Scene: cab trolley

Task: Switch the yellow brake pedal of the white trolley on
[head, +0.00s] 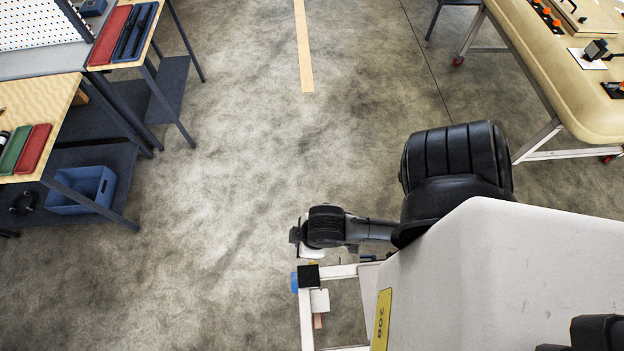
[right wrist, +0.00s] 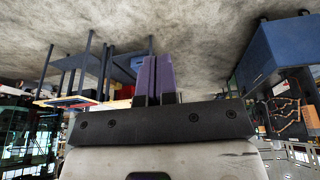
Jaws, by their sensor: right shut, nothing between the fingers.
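The white trolley (head: 520,265) fills the lower right of the head view, with a large white panel, a yellow number label (head: 382,318) and a low white frame (head: 306,325) at its left. A tiny yellow-orange spot shows at the frame's far corner, beside my wrist; I cannot tell whether it is the brake pedal. My right arm reaches behind the panel, and its wrist is just above that corner. In the right wrist view my right gripper (right wrist: 157,58) is shut, its purple fingers together with nothing between them. No pedal shows there. My left gripper is out of view.
Workbenches with trays (head: 33,149) and a blue bin (head: 84,188) stand at the left. A beige-topped table (head: 560,80) stands at the upper right. The concrete floor (head: 230,200) between them is clear, with a tan strip (head: 303,45) on it.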

